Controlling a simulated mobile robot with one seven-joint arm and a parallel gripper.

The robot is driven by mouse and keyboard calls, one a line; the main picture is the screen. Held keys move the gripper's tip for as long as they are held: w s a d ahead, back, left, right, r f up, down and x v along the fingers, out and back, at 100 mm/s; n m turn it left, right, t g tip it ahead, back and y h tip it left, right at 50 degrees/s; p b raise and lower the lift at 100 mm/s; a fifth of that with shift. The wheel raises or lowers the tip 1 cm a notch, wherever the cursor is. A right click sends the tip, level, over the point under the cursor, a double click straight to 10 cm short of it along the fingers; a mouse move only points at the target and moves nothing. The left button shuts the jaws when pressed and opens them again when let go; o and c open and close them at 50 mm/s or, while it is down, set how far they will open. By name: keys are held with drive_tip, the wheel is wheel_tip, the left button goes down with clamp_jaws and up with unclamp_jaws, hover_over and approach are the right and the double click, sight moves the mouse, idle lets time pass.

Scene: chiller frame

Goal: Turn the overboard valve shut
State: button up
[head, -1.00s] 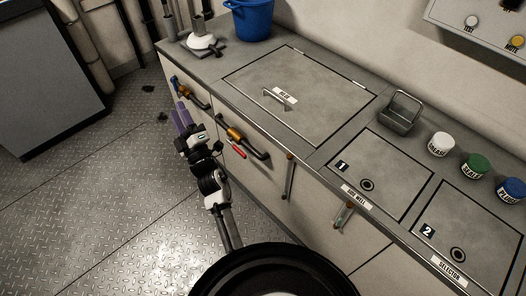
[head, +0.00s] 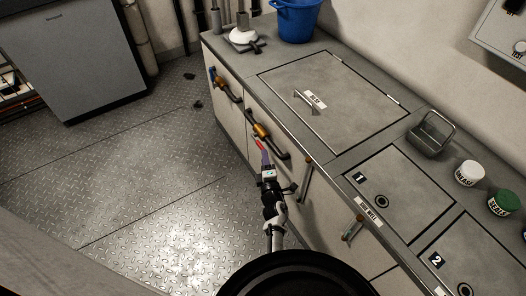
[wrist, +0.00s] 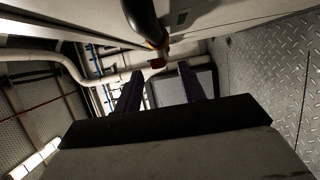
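A brass valve (head: 261,130) with a red lever (head: 260,145) sits on a dark pipe on the cabinet front. A second brass valve with a blue handle (head: 213,74) sits farther along the same front. No label shows which one is the overboard valve. My gripper (head: 265,156) has purple fingers and is close to the red lever in the head view. In the wrist view my gripper (wrist: 161,76) is open, its fingers apart. The red lever's end (wrist: 157,62) shows beyond the fingertips, between them, with the dark pipe above. Contact cannot be told.
The counter has a lidded hatch (head: 330,98), a blue bucket (head: 297,18), a wire-handled metal tray (head: 430,136) and several jars. Upright brass-topped handles (head: 304,180) stand out from the cabinet front right of my gripper.

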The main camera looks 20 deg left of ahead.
sight(260, 143)
drive_tip(key=shift+b+x, duration=0.7)
drive_tip(key=shift+x, duration=1.95)
clamp_jaws()
